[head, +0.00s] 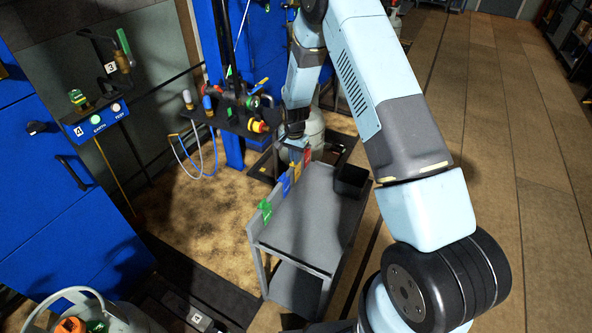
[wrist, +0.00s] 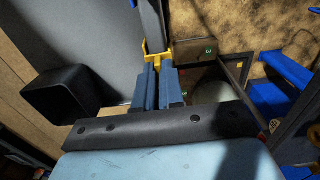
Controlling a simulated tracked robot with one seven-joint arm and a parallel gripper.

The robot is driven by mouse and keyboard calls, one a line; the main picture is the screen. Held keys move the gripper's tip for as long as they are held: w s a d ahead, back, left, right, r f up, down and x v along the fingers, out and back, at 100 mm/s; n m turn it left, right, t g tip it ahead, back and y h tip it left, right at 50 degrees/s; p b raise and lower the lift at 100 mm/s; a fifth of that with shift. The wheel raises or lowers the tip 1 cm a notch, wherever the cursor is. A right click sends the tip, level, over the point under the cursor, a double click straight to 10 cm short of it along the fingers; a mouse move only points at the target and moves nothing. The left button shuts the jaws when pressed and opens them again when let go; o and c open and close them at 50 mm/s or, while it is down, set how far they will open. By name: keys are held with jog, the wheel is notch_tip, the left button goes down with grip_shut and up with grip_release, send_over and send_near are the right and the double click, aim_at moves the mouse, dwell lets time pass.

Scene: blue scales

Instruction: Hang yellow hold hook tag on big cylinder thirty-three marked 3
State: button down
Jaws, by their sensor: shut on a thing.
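My gripper (wrist: 158,88) is shut on the yellow tag (wrist: 154,56), whose yellow edges show at the fingertips in the wrist view. In the head view my gripper (head: 293,143) is at the far end of the grey cart, over its tag rail. A yellow tag (head: 297,173) shows there below the gripper; I cannot tell if it touches the rail. A big grey cylinder (head: 314,130) stands behind the cart, partly hidden by my arm. Another grey cylinder (head: 128,318) is at the bottom left. I can read no 3 on either.
The cart (head: 318,222) carries green (head: 265,212), blue (head: 285,185) and red (head: 306,158) tags and a black bin (head: 352,181). A valve shelf (head: 235,122) with hoses is left of my gripper. Blue cabinets stand at the left. Floor at the right is clear.

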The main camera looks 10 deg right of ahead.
jog(key=shift+r, duration=0.2)
jog(key=shift+r, duration=1.85)
jog(key=shift+s+d, duration=0.1)
jog(key=shift+d, duration=0.05)
